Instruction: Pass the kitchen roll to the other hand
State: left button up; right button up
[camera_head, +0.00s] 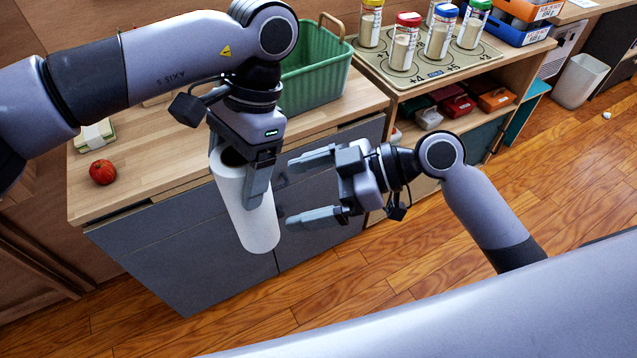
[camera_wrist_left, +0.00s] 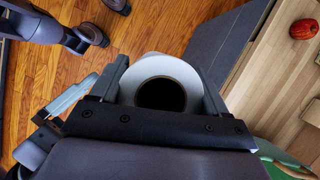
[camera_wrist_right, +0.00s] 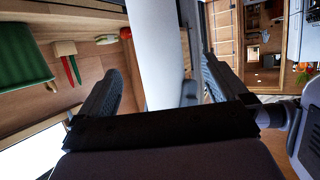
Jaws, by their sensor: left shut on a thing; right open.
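The white kitchen roll (camera_head: 248,212) hangs upright, slightly tilted, in front of the counter. My left gripper (camera_head: 243,175) is shut on its upper part from above. In the left wrist view the roll (camera_wrist_left: 160,66) shows end-on with its dark core between the fingers (camera_wrist_left: 160,92). My right gripper (camera_head: 312,185) is open, just to the right of the roll, its fingers pointing left toward it. In the right wrist view the roll (camera_wrist_right: 156,50) stands beyond and between the open fingers (camera_wrist_right: 160,90); contact is not visible.
The wooden counter (camera_head: 150,150) behind holds a red tomato-like item (camera_head: 103,172) and a green basket (camera_head: 318,72). A shelf unit (camera_head: 415,85) with several jars stands at the back right. The wooden floor (camera_head: 400,290) is open in front.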

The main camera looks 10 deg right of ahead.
jog(key=x, duration=1)
jog(key=shift+d, duration=0.1)
jog(key=c, duration=1.1)
pick_arm(q)
jog(key=o, duration=1.4)
